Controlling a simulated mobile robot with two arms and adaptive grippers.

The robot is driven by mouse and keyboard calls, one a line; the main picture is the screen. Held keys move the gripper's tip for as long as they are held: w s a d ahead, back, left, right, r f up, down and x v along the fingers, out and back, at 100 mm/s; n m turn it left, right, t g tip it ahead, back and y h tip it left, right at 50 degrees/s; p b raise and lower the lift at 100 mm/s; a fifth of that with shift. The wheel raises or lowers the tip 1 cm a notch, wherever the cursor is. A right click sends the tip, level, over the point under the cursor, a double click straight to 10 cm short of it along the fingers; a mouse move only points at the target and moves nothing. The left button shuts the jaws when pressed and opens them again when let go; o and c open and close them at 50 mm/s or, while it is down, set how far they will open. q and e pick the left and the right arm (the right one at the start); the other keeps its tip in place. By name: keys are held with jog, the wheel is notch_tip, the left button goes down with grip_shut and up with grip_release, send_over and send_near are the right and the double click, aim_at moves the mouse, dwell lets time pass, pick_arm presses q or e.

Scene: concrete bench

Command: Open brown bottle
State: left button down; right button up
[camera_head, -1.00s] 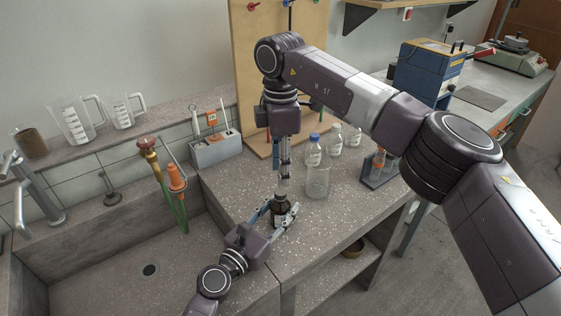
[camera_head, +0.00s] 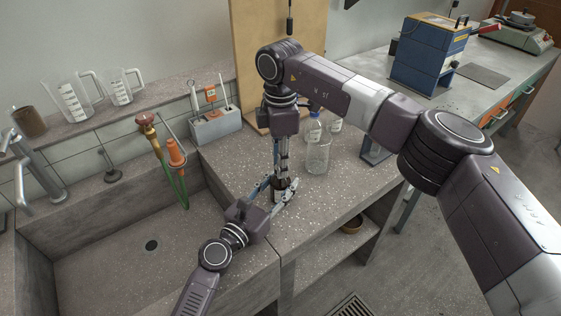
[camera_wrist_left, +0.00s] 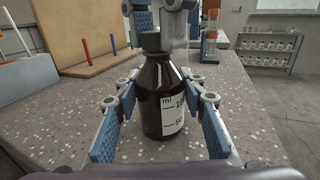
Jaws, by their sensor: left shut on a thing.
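The brown bottle (camera_wrist_left: 160,95) stands upright in the left wrist view, with a dark cap (camera_wrist_left: 152,42) on its neck and a white scale label. My left gripper (camera_wrist_left: 160,120) has its blue-padded fingers on both sides of the bottle body and is shut on it. In the head view the left gripper (camera_head: 270,192) sits low on the bench around the bottle, which is mostly hidden there. My right gripper (camera_head: 281,165) points down from above, with its fingers at the cap. I cannot tell whether they grip it.
A clear beaker (camera_head: 317,156) stands just right of the grippers, with a blue-capped bottle (camera_head: 313,128) behind it. A sink (camera_head: 120,255) lies to the left. A grey holder (camera_head: 215,127) and a wooden board (camera_head: 250,60) stand behind. The bench's front edge is close.

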grip_shut()
jog(key=n, duration=1.2)
jog(key=shift+n, duration=0.4)
jog(key=n, duration=0.6)
jog(key=shift+r, duration=0.1)
jog(key=n, duration=1.6)
jog(key=shift+w, duration=0.1)
jog(key=n, duration=0.4)
jog(key=shift+n, duration=0.3)
jog(key=n, duration=0.3)
jog(key=shift+n, duration=0.4)
